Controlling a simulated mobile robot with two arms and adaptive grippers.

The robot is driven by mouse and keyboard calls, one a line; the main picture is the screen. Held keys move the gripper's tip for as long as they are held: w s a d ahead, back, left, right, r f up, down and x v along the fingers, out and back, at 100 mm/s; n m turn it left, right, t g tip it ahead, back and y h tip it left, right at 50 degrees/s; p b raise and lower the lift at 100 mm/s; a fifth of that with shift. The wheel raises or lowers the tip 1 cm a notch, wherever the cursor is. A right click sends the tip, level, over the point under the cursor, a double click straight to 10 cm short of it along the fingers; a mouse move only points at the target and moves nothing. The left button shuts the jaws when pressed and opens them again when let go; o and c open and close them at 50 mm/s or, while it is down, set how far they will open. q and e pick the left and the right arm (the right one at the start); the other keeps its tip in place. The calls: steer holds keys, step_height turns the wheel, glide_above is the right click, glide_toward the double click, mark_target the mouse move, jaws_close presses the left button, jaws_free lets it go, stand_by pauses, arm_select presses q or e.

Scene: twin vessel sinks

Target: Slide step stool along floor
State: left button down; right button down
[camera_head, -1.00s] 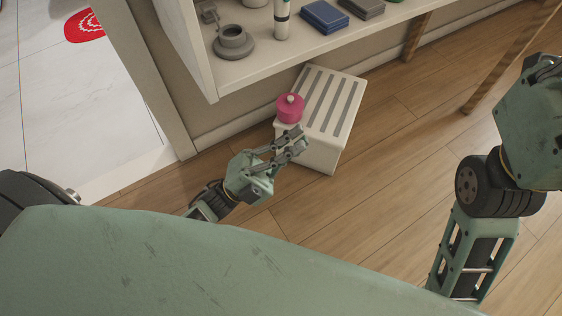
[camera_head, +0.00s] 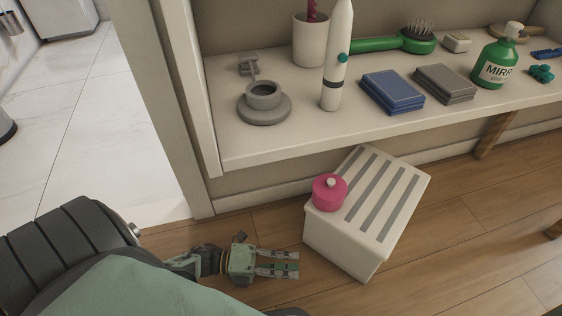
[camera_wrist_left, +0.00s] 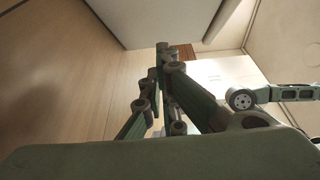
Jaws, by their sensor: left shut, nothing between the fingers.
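The white step stool (camera_head: 342,235), with grey strips on its top, stands on the wood floor partly under the shelf. A pink round lidded pot (camera_head: 328,194) sits on its near left top corner. My left gripper (camera_head: 296,264) is low over the floor, left of the stool. Its fingers are shut, empty and point right at the stool's side; a small gap seems to show, though contact is hard to judge. In the left wrist view, the fingers (camera_wrist_left: 165,62) point at a white surface, likely the stool (camera_wrist_left: 150,20). My right gripper is not in view.
A white shelf (camera_head: 300,142) overhangs the stool's back. It holds a grey candle holder (camera_head: 264,100), a cup (camera_head: 309,42), an electric toothbrush (camera_head: 337,60), blue (camera_head: 393,90) and grey cloths (camera_head: 444,82), and a green bottle (camera_head: 497,62). Floor (camera_head: 470,250) right of the stool is clear.

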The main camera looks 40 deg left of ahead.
arm_select(q)
steer(key=b+x, duration=0.1)
steer(key=x, duration=0.3)
steer(key=shift+f, duration=0.15)
steer(key=w+b, duration=0.1)
steer(key=w+d+b, duration=0.1)
steer(key=w, duration=0.1)
steer(key=shift+w+d, duration=0.25)
steer(key=shift+w, duration=0.4)
steer(key=shift+w, duration=0.1)
